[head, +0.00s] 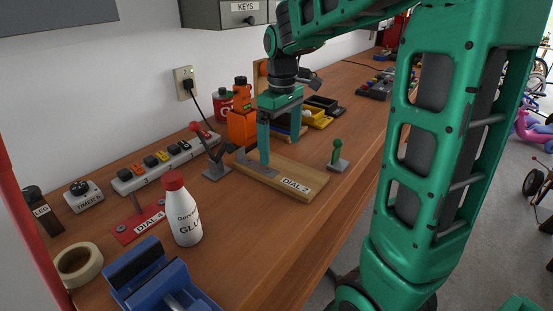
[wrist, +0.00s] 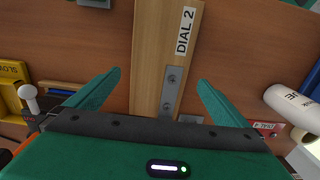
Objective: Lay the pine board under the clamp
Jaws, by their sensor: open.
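The pine board (head: 308,188), light wood with a "DIAL 2" label and a grey metal strip, lies flat on the workbench. The board (wrist: 152,40) also shows in the wrist view, running between my fingers. My gripper (head: 280,152) is open above the board, one finger to each side. In the wrist view the open gripper (wrist: 160,82) holds nothing; I cannot tell whether the fingers touch the board. A grey clamp with a red knob (head: 215,165) stands to the left of the board. A green-handled clamp (head: 338,158) stands to its right, near the bench's front edge.
A white glue bottle (head: 184,215), a blue vise (head: 150,277) and a red "DIAL 4" plate (head: 138,225) stand nearer on the bench. Bare bench shows in front of the board.

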